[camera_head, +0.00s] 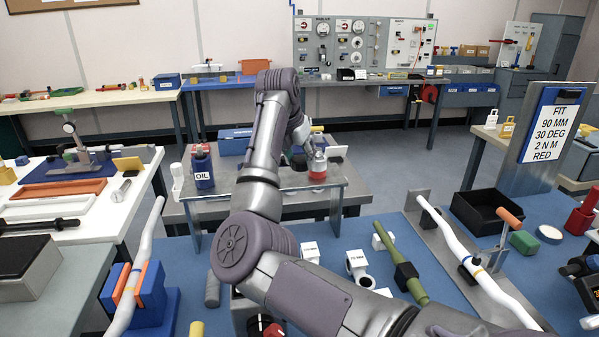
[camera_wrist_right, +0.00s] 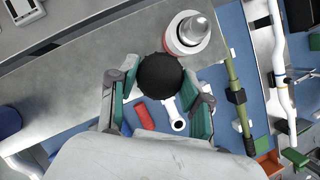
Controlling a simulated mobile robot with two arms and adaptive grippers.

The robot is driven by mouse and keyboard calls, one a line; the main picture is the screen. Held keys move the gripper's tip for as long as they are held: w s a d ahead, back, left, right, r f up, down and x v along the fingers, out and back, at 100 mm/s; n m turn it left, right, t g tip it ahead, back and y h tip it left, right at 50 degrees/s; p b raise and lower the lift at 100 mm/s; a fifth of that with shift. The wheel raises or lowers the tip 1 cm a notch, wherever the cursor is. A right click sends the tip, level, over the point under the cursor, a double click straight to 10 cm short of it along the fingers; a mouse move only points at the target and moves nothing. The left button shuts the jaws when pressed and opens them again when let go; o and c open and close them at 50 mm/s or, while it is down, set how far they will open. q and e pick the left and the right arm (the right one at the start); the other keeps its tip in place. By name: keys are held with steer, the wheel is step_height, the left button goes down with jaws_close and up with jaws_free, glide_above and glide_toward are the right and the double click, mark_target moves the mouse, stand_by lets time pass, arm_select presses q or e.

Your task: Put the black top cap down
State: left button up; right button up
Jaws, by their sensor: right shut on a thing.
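The black top cap (camera_wrist_right: 160,76) shows in the right wrist view as a dark round disc between the two fingers of my right gripper (camera_wrist_right: 158,104). The gripper is shut on it. I cannot tell whether the cap touches the tabletop. A silver-topped cylinder with a red band (camera_head: 318,166) stands on the table close beside the gripper; it also shows in the wrist view (camera_wrist_right: 190,36). My left gripper is not in view.
A blue oil can (camera_head: 203,168) and a white bottle (camera_head: 177,181) stand on the left of the grey table (camera_head: 275,203). A blue bench (camera_head: 345,230) in front holds white fittings and a green rod (camera_head: 400,257). A sign (camera_head: 554,124) stands at right.

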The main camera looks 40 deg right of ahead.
mark_target(298, 168)
step_height(298, 168, down, 4)
steer(key=shift+f+b, duration=0.1)
steer(key=shift+b, duration=1.15)
steer(key=o, duration=1.1)
steer(key=shift+o, duration=0.2)
